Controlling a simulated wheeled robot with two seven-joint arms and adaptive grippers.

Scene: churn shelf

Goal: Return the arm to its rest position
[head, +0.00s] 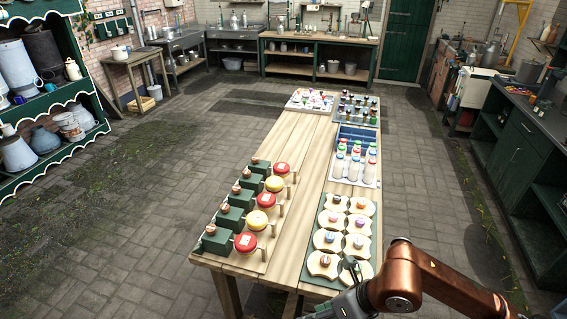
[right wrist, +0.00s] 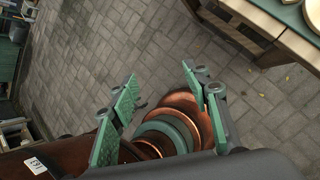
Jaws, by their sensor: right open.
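My right arm (head: 430,275) is copper-coloured and comes in from the lower right in the head view, bent beside the near right corner of the long wooden table (head: 305,200). Its gripper is mostly cut off by the bottom edge there. In the right wrist view my right gripper (right wrist: 160,88) has its green-padded fingers spread apart. Nothing is held between them; paving and rounded copper and green parts, probably my own body, show behind. My left gripper is not in view.
Near the right arm, a green board (head: 329,237) holds pale round plates with small knobs.

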